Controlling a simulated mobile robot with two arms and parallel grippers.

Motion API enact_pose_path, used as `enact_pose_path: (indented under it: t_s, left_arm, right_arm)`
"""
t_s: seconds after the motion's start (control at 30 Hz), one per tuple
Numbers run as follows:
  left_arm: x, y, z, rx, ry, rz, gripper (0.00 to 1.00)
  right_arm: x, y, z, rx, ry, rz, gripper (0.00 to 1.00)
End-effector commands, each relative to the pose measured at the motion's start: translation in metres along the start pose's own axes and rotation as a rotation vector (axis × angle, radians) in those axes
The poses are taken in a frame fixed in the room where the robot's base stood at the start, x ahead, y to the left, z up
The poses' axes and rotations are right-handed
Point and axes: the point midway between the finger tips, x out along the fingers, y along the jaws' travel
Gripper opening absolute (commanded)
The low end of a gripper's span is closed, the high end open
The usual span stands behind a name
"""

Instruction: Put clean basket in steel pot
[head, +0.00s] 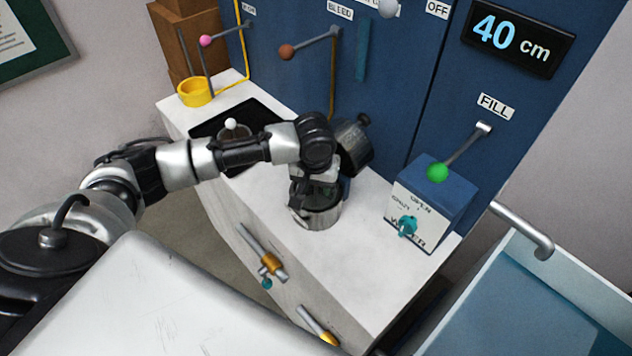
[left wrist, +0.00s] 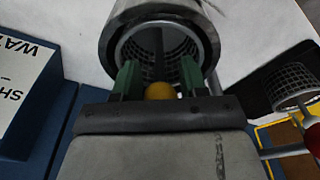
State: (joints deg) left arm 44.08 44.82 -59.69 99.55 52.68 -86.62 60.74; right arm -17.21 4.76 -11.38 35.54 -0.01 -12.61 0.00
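The steel pot (head: 322,217) stands in the white counter, its lid (head: 357,146) tilted up behind it. In the left wrist view the pot (left wrist: 120,38) is open toward the camera, and a mesh basket (left wrist: 180,52) sits inside its rim. A dark rod rises from the basket to an orange-yellow knob (left wrist: 160,91). My left gripper (head: 312,190) is over the pot. In the left wrist view its green fingers (left wrist: 159,76) stand on either side of the knob, apart, with a gap visible on the right. The knob's lower part is hidden. My right gripper is not seen.
Another mesh basket (left wrist: 292,84) shows at the right of the wrist view. In the head view a white ball knob (head: 231,124) stands over the dark recess (head: 262,113). A water box (head: 428,213) stands right of the pot, a yellow ring (head: 195,93) far left.

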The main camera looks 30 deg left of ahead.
Motion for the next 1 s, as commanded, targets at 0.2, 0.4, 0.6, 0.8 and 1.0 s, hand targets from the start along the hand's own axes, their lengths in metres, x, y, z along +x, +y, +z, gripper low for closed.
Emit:
enact_pose_path:
  t_s: [0.2,0.4,0.6,0.8,1.0]
  left_arm:
    - [0.0,0.0,0.0,0.0,0.0,0.0,0.56]
    - [-0.003,0.0,0.0,0.0,0.001,0.001,0.56]
    - [-0.033,0.001,-0.001,0.0,0.004,0.004,0.56]
    - [-0.077,0.0,-0.001,0.001,0.004,0.003,0.56]
    - [-0.11,0.001,-0.001,0.0,0.002,0.002,0.56]
  right_arm:
    - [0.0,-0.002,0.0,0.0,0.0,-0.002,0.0]
    - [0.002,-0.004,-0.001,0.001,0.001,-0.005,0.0]
    - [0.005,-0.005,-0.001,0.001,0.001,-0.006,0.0]
    - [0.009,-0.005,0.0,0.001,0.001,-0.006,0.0]
    - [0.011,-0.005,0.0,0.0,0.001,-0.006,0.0]
